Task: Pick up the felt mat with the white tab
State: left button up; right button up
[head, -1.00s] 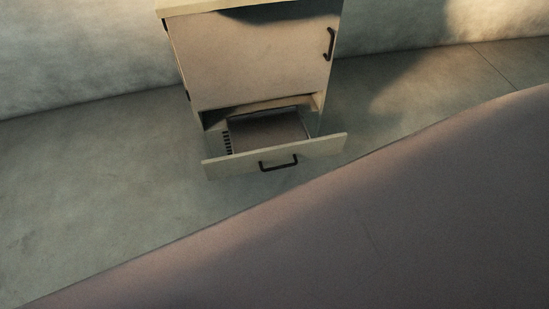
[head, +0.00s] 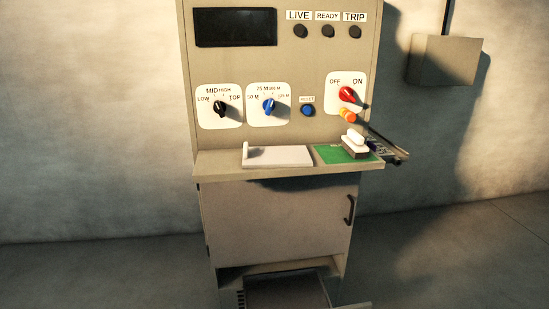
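A pale flat mat-like piece (head: 280,157) lies on the left part of the cabinet's ledge, with a small white upright tab (head: 246,152) at its left end. I cannot tell from its surface whether it is felt. A green mat (head: 330,154) lies to its right on the same ledge. A dark block with a white handle-like top (head: 353,141) stands on the green mat and hides part of it. Neither of my grippers is in view.
The upright panel above the ledge carries a black knob (head: 220,107), a blue knob (head: 268,106), a blue button (head: 307,110) and a red switch (head: 347,93). A dark bracket-like item (head: 388,149) juts out at the ledge's right.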

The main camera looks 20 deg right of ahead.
aim_at(280, 156)
jog(key=i+l, duration=0.1)
jog(key=l, duration=0.5)
jog(key=l+z, duration=0.1)
jog(key=l, duration=0.45)
jog(key=i+l, duration=0.15)
jog(key=l, duration=0.45)
jog(key=z, duration=0.05)
